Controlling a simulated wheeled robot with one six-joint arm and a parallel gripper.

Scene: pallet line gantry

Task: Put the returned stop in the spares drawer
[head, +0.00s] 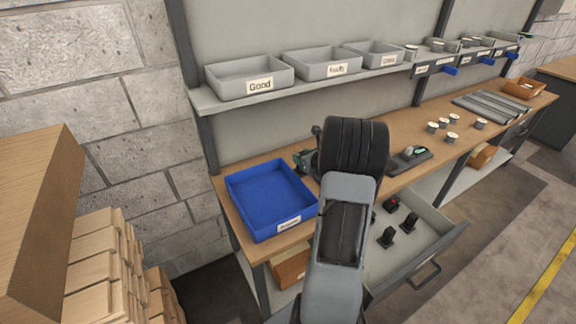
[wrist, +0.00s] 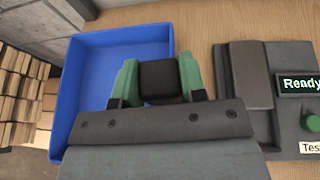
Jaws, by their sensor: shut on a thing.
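My gripper (wrist: 158,88), with green fingers, is shut on the returned stop (wrist: 160,80), a dark block seen end-on in the wrist view. In the head view my gripper (head: 304,161) is partly hidden behind my own arm, above the bench beside the blue tray (head: 233,193). The blue tray also shows behind the fingers in the wrist view (wrist: 78,100) and looks empty. The spares drawer (head: 437,222) is pulled out below the bench front. Several dark stops stand in it, including one (head: 410,222) at the right and one (head: 387,237) nearer the front. My arm hides the drawer's left part.
A test device (head: 410,158) with a lit "Ready" display sits on the bench (head: 225,194). Grey bins (head: 249,93) line the shelf above. Several round parts (head: 453,137) stand farther right. Stacked wood (head: 95,255) is at the left. The drawer has bare floor between its stops.

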